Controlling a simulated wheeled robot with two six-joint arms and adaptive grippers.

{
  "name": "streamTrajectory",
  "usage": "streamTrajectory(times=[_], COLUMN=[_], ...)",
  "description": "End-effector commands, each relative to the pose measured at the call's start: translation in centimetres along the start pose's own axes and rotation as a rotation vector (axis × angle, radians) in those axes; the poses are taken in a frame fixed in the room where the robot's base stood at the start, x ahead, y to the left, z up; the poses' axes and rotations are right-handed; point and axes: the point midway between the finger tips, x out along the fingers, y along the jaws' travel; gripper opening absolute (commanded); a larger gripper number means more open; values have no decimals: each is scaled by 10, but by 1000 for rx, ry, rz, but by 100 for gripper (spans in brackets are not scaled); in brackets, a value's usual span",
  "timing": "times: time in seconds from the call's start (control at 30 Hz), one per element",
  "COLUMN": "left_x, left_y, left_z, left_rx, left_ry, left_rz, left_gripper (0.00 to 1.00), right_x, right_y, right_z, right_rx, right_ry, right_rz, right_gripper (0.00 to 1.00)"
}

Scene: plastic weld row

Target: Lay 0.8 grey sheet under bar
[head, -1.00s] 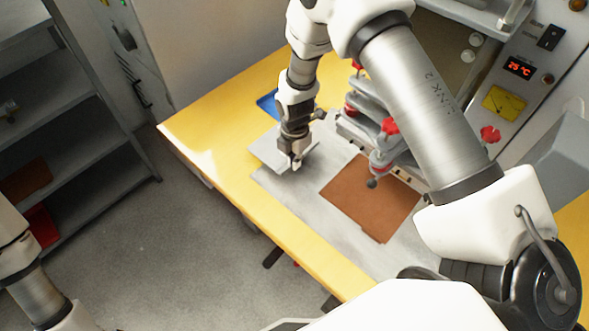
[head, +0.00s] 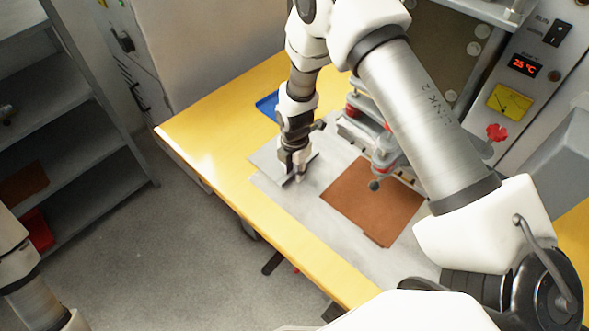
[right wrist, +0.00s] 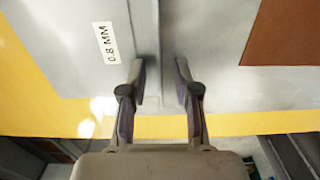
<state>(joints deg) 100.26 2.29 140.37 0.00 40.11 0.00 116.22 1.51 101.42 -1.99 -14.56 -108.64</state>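The 0.8 grey sheet (head: 267,157) lies on the bench left of the pale grey work plate (head: 310,205). In the right wrist view the sheet (right wrist: 75,70) carries a white "0.8 MM" label (right wrist: 106,43). My right gripper (head: 294,179) points down over the sheet's right edge. In the right wrist view its fingers (right wrist: 160,80) are apart, with the sheet's edge area between them; contact cannot be told. The grey bar (head: 362,138) of the press stands to the right, partly hidden by my arm. My left gripper is out of the head view.
A brown sheet (head: 372,200) lies on the work plate near the bar. The yellow bench (head: 215,140) has a clear front strip. Grey shelves (head: 75,130) stand left; the control panel (head: 530,70) is at right.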

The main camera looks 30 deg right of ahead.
Motion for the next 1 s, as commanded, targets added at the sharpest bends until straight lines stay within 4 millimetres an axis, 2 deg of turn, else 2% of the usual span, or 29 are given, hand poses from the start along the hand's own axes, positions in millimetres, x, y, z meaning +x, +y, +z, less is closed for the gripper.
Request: streamTrajectory(times=[0.17,0.4,0.5,0.67,1.0], left_x=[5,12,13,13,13], left_y=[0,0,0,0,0], left_z=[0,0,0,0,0], left_rx=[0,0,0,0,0], left_ry=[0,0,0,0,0], left_rz=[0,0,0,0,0], left_gripper=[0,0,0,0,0], right_x=[-29,-92,-110,-121,-121], right_y=[1,2,1,0,0], right_z=[0,0,0,0,0], right_rx=[0,0,0,0,0], right_ry=[-1,-2,-1,1,0], right_rz=[4,6,3,0,0], right_gripper=[31,31,31,31,31])
